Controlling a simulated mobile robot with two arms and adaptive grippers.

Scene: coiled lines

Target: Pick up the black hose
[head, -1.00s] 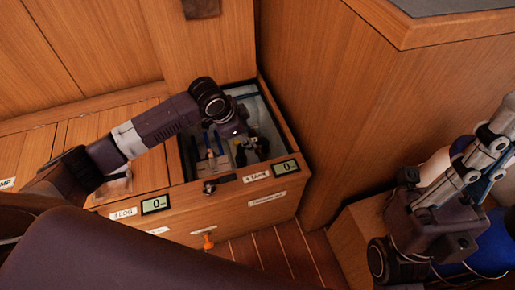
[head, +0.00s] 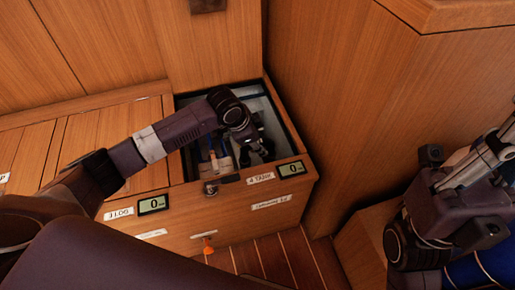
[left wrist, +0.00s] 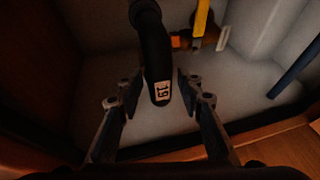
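The black hose (left wrist: 155,50) hangs in from the top of the left wrist view, with a white number tag (left wrist: 162,92) near its lower end. My left gripper (left wrist: 158,80) has its fingers spread on either side of the hose, with narrow gaps between them and it. In the head view my left gripper (head: 258,150) is down inside the open compartment (head: 183,104) marked 4 TANK; the hose is hard to tell apart from it there. My right gripper (head: 478,165) is at the right edge, partly cut off, and its opening is unclear.
The wooden compartment walls (left wrist: 245,138) stand close around my left gripper. A yellow item (left wrist: 201,18) and a blue rod (left wrist: 295,70) are nearby in the compartment. A tall wooden cabinet (head: 330,90) stands to the right. Closed slatted lids (head: 110,125) lie left.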

